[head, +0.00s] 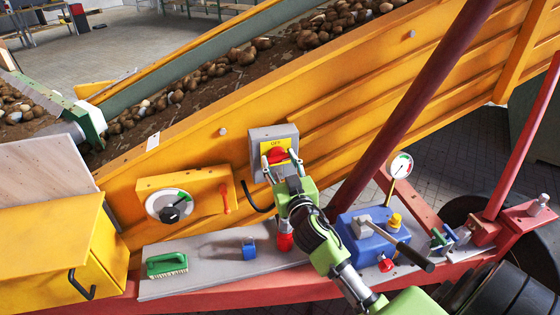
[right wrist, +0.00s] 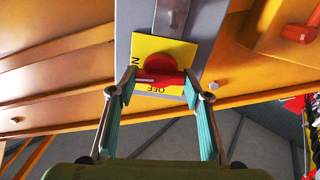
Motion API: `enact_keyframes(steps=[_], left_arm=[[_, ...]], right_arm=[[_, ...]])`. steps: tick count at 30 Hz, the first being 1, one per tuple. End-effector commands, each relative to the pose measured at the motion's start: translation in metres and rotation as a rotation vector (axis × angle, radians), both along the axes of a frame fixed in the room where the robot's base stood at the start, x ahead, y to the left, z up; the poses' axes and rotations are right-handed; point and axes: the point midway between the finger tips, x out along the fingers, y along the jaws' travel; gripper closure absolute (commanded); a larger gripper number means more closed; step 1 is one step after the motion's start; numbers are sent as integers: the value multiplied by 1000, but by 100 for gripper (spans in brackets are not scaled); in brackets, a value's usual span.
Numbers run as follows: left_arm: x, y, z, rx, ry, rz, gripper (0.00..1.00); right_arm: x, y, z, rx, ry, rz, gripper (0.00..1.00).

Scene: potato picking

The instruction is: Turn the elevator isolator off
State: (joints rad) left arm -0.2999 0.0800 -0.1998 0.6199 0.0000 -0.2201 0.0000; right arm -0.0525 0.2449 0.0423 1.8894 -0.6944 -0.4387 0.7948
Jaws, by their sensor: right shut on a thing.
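The isolator is a grey box (head: 262,133) on the orange conveyor side, with a yellow plate marked OFF at its top in the head view. Its red knob (head: 277,155) sits in the middle of the plate. In the right wrist view the red knob (right wrist: 160,77) has its grip lying crosswise, its white mark towards the left, by a partly hidden label ending in N. OFF reads upside down below it on the yellow plate (right wrist: 153,50). My right gripper (head: 280,158) is shut on the knob, one finger at each end of the grip. My left gripper is not in view.
Left of the isolator is a round dial (head: 168,206) with a black knob. Below lie a green brush (head: 166,264) and a blue clamp-like item (head: 249,248) on a grey shelf (head: 205,278). A blue box (head: 372,238) with a lever and a dark red post (head: 400,120) stand to the right.

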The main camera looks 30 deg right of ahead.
Motion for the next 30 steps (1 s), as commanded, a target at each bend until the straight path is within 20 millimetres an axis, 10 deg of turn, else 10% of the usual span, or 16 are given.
enact_keyframes(steps=[30], left_arm=[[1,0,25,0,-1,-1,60]], right_arm=[[1,3,-1,-888,290,1,77]])
